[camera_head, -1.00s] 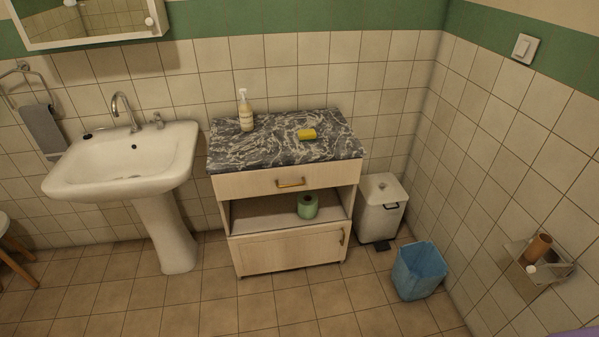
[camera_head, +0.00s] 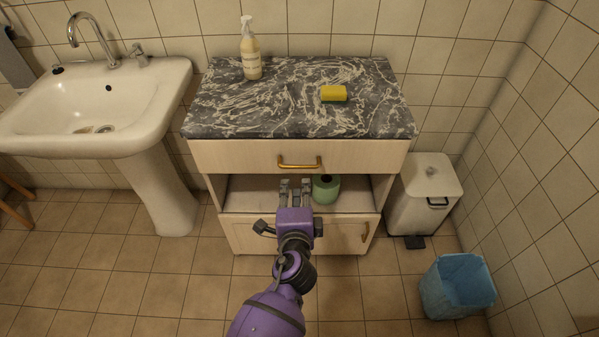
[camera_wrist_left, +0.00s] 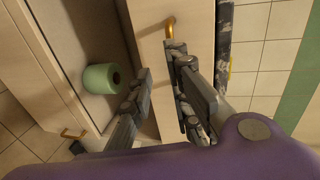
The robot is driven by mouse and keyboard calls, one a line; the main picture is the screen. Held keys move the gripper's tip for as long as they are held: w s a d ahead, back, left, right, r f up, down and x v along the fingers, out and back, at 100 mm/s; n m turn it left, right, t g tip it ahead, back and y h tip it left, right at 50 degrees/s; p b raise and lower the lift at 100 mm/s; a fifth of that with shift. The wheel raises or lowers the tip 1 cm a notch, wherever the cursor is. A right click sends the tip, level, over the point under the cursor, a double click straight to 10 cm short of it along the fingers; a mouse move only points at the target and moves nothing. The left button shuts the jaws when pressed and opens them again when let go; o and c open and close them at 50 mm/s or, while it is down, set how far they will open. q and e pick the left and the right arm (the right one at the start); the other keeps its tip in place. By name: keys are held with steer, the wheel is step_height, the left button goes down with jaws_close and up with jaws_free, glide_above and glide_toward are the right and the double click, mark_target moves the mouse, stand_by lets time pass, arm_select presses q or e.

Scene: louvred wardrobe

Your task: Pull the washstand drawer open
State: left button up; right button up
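The washstand has a dark marbled top (camera_head: 290,105) and a pale wooden drawer (camera_head: 230,157) that is shut. A brass bar handle (camera_head: 299,163) sits at the middle of the drawer front; it also shows at the top of the left wrist view (camera_wrist_left: 169,28). My left gripper (camera_head: 295,184) is just below and in front of the handle, before the open shelf, not touching the handle. In the left wrist view its two fingers (camera_wrist_left: 160,84) are spread apart with nothing between them. My right gripper is not in view.
A green roll (camera_head: 326,189) stands on the open shelf below the drawer. A soap bottle (camera_head: 251,50) and a yellow sponge (camera_head: 333,93) are on the top. A sink (camera_head: 100,100) is left; a pedal bin (camera_head: 424,195) and blue basket (camera_head: 457,287) are right.

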mark_target(299, 168)
arm_select(q)
steer(key=shift+m, duration=0.3)
steer(key=w, duration=0.8)
steer(key=shift+d+b, duration=0.4)
steer(key=shift+w, duration=0.4)
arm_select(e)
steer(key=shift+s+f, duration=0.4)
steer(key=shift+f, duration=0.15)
arm_select(q)
steer(key=shift+c, duration=0.4)
jaws_close()
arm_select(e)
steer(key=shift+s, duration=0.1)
